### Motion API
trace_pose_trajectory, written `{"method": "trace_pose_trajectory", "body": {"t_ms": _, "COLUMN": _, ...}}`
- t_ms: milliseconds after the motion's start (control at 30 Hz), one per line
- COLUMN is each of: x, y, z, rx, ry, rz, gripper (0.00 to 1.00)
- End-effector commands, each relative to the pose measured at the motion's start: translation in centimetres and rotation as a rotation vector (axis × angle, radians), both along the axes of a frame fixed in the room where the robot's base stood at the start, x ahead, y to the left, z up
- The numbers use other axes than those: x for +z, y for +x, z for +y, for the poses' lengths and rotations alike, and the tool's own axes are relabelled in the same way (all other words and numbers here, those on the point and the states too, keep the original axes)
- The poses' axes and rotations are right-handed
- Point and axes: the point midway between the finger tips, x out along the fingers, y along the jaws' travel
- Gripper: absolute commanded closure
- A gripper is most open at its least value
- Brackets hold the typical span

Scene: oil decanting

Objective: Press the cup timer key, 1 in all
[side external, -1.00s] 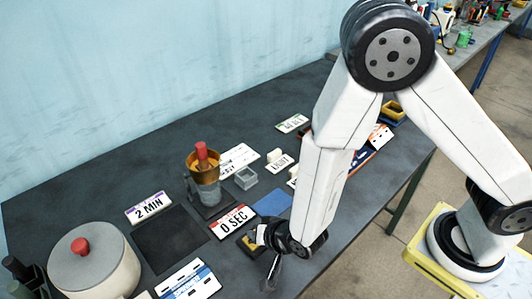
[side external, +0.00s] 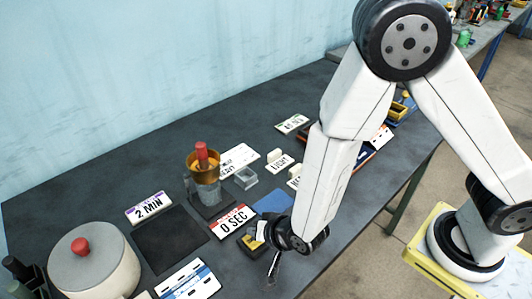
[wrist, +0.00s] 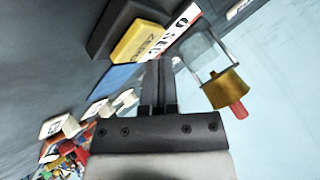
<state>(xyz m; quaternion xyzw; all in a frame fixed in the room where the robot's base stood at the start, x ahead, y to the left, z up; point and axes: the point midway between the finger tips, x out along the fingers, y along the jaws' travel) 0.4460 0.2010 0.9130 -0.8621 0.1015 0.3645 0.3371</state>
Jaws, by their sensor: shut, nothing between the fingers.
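A yellow key on a dark block (side external: 253,244), which I take for the cup timer key, sits by the "0 SEC" plate (side external: 234,221). In the wrist view the yellow key (wrist: 137,41) shows just beyond the fingertips, with lettering like "ZERO". My gripper (side external: 273,270) is shut and empty, tilted down at the near side of the key block; it partly hides the block in the side view. The closed fingers also show in the wrist view (wrist: 159,68). I see no contact between fingertips and key.
A brass cup (side external: 202,164) with a red plug stands over a clear vessel behind the "0 SEC" plate. A blue pad (side external: 273,201) lies beside the key. A lidded pot (side external: 95,266), a "2 MIN" plate (side external: 149,208) and a bare dark mat (side external: 168,240) are to the left.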

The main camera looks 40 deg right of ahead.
Motion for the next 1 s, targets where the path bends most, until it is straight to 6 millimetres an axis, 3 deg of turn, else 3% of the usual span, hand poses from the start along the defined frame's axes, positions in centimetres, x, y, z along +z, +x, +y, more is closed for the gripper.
{"method": "trace_pose_trajectory", "body": {"t_ms": 467, "x": 0.3, "y": 0.0, "z": 0.0, "rx": 0.001, "ry": 0.001, "rz": -0.001, "gripper": 1.00}}
{"method": "trace_pose_trajectory", "body": {"t_ms": 1000, "x": 3.7, "y": 0.1, "z": 0.0, "rx": 0.000, "ry": 0.001, "rz": -0.002, "gripper": 1.00}}
